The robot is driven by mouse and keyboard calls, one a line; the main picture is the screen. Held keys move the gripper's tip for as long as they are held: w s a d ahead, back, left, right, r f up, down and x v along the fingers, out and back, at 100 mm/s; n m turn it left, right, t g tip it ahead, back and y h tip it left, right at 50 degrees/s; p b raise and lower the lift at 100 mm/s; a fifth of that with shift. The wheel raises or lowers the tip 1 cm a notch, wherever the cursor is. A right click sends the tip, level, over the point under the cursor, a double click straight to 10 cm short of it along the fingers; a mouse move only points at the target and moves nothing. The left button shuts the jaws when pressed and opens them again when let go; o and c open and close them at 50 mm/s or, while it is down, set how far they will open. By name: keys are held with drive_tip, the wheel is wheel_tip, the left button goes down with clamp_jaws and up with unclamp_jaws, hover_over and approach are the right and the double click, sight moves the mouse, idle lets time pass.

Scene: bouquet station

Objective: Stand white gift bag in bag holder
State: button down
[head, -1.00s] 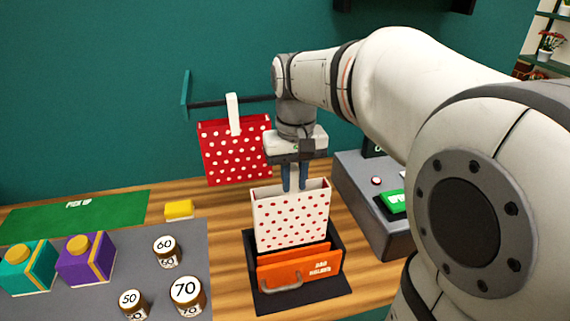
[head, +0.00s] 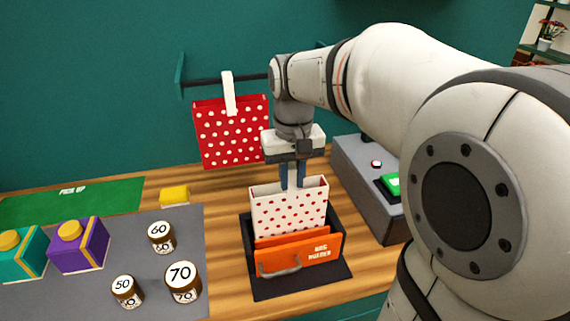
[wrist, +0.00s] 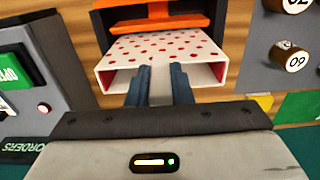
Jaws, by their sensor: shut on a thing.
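The white gift bag with red dots (head: 288,208) is upright in the head view, its lower part inside the bag holder (head: 300,258), behind the holder's orange front panel. My gripper (head: 292,185) points down at the bag's top rim and is shut on it. In the wrist view the two dark fingers (wrist: 160,85) reach to the bag's open top, and the dotted side of the bag (wrist: 165,48) leads toward the orange part of the holder (wrist: 150,22). The bag's bottom is hidden by the panel.
A red dotted bag (head: 232,130) hangs from a wall rail behind. A grey console (head: 365,180) stands at right. At left are a grey mat (head: 205,225) with jars and boxes, a yellow block (head: 174,195) and a green mat (head: 80,200).

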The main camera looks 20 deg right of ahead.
drive_tip(key=c, duration=1.2)
unclamp_jaws()
wheel_tip(320, 180, up, 8)
drive_tip(key=shift+f, duration=0.1)
drive_tip(key=s+f+t, duration=0.3)
drive_tip(key=s+f, duration=0.9)
drive_tip(key=f, duration=0.1)
drive_tip(key=shift+d+f, duration=0.3)
drive_tip(key=shift+f, duration=0.1)
